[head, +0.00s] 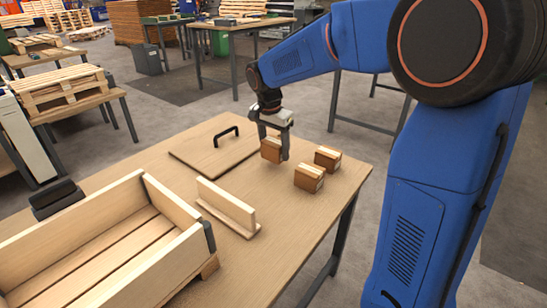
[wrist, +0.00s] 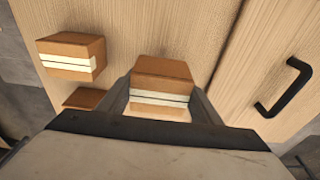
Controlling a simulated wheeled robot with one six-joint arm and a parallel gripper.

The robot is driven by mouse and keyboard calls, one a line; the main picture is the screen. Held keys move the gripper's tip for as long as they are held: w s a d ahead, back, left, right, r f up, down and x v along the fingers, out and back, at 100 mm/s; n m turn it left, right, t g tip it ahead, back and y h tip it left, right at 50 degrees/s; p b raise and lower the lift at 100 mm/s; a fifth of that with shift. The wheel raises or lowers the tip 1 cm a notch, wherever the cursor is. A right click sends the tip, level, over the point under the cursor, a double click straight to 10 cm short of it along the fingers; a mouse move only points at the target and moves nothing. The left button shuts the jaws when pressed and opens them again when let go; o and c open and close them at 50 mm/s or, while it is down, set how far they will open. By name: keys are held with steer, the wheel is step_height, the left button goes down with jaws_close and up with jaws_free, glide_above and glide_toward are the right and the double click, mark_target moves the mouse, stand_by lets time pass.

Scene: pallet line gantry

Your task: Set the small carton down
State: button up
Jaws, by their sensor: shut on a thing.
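My gripper (head: 274,147) is shut on a small brown carton (head: 271,151) near the far right part of the wooden table. In the wrist view the held carton (wrist: 161,85) sits between the two fingers, its light tape band facing the camera. Two similar small cartons stand on the table to the right of the gripper: a nearer one (head: 309,178) and a farther one (head: 327,159). In the wrist view two cartons show at left, one whole (wrist: 72,56) and one partly cut off by my gripper (wrist: 84,98). I cannot tell whether the held carton touches the table.
A flat wooden panel with a black handle (head: 226,134) lies just left of my gripper. A large wooden crate (head: 180,200) fills the near left. Bare tabletop (head: 285,232) lies at the near right.

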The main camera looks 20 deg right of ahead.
mark_target(275, 157)
steer(key=shift+f, duration=1.85)
steer(key=o, duration=1.3)
steer(key=shift+f, duration=0.15)
